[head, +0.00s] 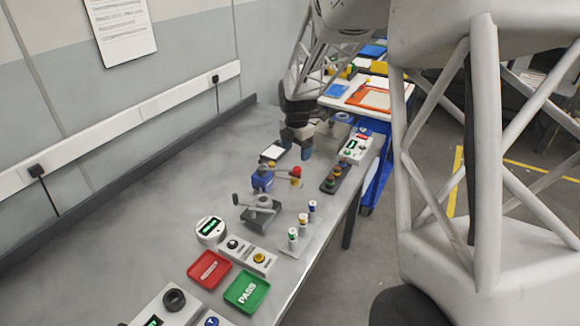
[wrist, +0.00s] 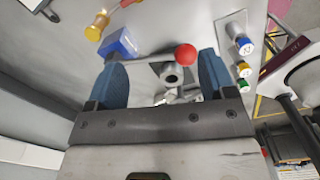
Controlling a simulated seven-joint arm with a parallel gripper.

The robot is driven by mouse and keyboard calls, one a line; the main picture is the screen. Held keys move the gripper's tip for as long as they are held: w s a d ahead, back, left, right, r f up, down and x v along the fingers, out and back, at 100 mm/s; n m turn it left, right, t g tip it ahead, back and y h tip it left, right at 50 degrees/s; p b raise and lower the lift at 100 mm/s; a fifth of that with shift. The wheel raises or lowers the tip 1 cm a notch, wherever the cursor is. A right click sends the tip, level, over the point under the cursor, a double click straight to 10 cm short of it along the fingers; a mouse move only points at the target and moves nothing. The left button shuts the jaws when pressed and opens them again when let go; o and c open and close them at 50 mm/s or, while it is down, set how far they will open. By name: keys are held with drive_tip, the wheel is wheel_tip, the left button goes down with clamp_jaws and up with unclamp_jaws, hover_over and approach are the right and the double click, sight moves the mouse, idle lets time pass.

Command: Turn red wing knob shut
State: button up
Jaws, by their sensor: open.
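In the wrist view, a red round knob (wrist: 186,54) sits at the end of a thin grey bar, beyond the fingertips and between them. A grey round fitting (wrist: 172,75) shows just below the bar. No plain wing shape can be made out, and I cannot tell whether this is the wing knob. In the head view, a red knob (head: 296,171) stands by a blue block (head: 262,180). My gripper (head: 296,146) is open, with blue fingers spread wide and nothing visibly gripped; it also shows in the wrist view (wrist: 163,72).
Small cylinders with coloured caps (head: 303,222) stand nearby. A grey fitting with a lever (head: 262,215) is left of them. Red (head: 209,269) and green (head: 247,290) trays lie in front. A button strip (head: 331,180) is near the bench's right edge. The bench's left side is clear.

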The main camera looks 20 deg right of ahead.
drive_tip(key=w+f+n, duration=0.1)
drive_tip(key=w+f, duration=0.1)
drive_tip(key=w+d+f+n, duration=0.1)
drive_tip(key=w+f+n, duration=0.1)
drive_tip(key=f, duration=0.1)
drive_tip(key=shift+w, duration=0.35)
drive_tip(key=shift+f, duration=0.2)
drive_tip(key=shift+f, duration=3.75)
drive_tip(key=shift+c, duration=0.2)
drive_tip(key=c, duration=0.9)
